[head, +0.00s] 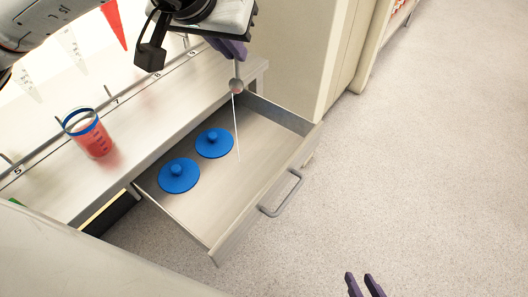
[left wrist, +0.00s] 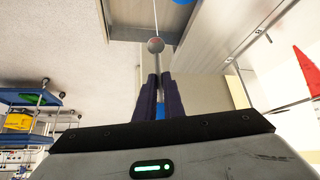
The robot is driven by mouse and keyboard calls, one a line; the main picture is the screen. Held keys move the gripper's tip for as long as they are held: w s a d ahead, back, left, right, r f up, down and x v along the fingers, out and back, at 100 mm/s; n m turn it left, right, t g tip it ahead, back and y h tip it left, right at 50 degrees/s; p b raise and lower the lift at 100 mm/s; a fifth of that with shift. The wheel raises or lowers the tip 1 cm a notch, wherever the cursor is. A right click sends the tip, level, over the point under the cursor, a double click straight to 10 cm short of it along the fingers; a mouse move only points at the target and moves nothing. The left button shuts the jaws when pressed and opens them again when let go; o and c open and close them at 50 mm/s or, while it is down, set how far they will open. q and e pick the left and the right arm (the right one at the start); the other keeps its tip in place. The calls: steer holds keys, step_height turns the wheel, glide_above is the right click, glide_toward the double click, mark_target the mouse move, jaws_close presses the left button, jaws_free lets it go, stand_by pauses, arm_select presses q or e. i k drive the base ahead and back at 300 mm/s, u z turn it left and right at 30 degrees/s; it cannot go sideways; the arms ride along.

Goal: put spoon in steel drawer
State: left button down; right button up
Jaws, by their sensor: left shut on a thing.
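The steel drawer (head: 262,125) is pulled open below the steel shelf in the head view, with its grey handle (head: 281,194) at the front. The spoon (head: 237,86) has a small round bowl with a reddish tint and a long thin tip pointing down over the drawer's inside. My left gripper (head: 232,50) is shut on the spoon above the drawer's far end. The left wrist view shows the spoon (left wrist: 156,45) reaching out from between the purple fingers (left wrist: 160,90). My right gripper (head: 365,284) is at the bottom edge, its fingertips apart with nothing seen between them.
Two blue lids (head: 179,175) (head: 213,142) lie in the drawer's left and middle part; its right part is bare. A cup of red juice (head: 90,135) stands on the shelf (head: 130,115). A red cone (head: 114,22) hangs at the back. A beige cabinet (head: 300,55) stands right of the shelf.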

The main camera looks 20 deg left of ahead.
mark_target(270, 151)
steer(key=z, duration=1.25)
steer(key=i, duration=2.1)
steer(key=u, duration=3.75)
steer(key=i, duration=0.5)
steer(key=z, duration=0.05)
